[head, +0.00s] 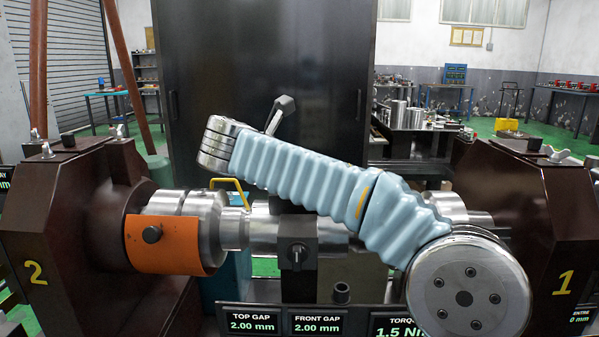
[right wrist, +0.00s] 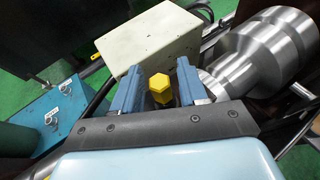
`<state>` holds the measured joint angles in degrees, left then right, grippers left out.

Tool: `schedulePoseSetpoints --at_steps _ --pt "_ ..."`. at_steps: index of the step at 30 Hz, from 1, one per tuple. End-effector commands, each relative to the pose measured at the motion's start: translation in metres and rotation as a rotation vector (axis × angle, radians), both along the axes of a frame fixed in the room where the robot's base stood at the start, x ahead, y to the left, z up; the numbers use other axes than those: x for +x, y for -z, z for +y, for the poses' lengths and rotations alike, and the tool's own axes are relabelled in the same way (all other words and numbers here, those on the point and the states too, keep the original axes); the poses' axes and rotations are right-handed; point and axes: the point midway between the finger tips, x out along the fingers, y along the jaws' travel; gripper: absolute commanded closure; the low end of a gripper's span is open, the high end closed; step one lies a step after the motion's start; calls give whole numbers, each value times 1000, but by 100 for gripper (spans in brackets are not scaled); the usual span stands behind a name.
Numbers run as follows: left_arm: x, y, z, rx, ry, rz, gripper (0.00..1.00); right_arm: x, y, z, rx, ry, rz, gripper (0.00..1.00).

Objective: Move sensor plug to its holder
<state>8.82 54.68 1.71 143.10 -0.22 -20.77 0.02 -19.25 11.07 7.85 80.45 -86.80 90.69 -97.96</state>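A yellow hexagonal-headed piece (right wrist: 160,88), which looks like the sensor plug, shows in the right wrist view. It sits between the two blue fingers of my right gripper (right wrist: 158,88). The fingers are apart, with a narrow gap visible on each side of the yellow head, so I see no clear contact. In the head view my right arm crosses from the lower right to the upper left, and its gripper is hidden behind the wrist. My left gripper is in neither view. I cannot make out the plug or identify its holder in the head view.
A beige box (right wrist: 150,45) stands just beyond the fingers, with a shiny metal shaft (right wrist: 262,55) to its right. In the head view dark brown housings marked 2 (head: 70,215) and 1 (head: 530,215) flank the metal shaft. Gap readouts (head: 285,322) stand in front.

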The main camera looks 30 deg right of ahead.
Motion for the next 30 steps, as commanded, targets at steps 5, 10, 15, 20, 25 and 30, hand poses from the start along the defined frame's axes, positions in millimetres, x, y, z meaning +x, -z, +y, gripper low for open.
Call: schedulePoseSetpoints --at_steps 5,10,15,20,25,30 --pt "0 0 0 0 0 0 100 0 0 0 0 0 0 86" --pt "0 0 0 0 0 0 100 0 0 0 0 0 0 100" --pt "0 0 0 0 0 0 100 0 -1 0 0 0 0 100" --pt "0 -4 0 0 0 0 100 0 -9 0 1 0 -3 100" --pt "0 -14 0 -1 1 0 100 0 -37 1 1 -1 -5 100" --pt "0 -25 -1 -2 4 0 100 -18 -73 27 1 -5 -6 100"
